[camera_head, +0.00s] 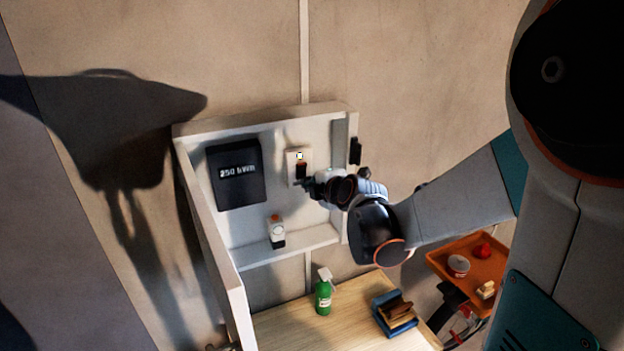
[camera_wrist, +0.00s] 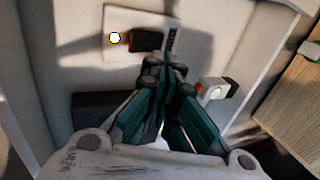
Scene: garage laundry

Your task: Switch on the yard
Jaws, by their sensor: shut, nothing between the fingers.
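A pale switch plate (camera_head: 291,157) is on the back wall of an open white cabinet. It has a dark rocker or lever (camera_head: 301,171) with a small bright white light (camera_head: 299,156) at its upper end. In the wrist view the plate (camera_wrist: 118,19), the dark switch (camera_wrist: 147,41) with an orange edge and the bright round light (camera_wrist: 115,38) show, with dark lettering too small to read. My gripper (camera_head: 307,185) is shut and empty, with its fingertips (camera_wrist: 166,70) close to the lower end of the switch. Contact cannot be told.
A black meter (camera_head: 237,172) reading about 250 kWh is left of the plate. A white-and-orange device (camera_head: 277,229) stands on the cabinet shelf below. The cabinet's right side wall (camera_head: 352,135) is near my wrist. A green spray bottle (camera_head: 323,293) stands on the wooden bench (camera_head: 285,328).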

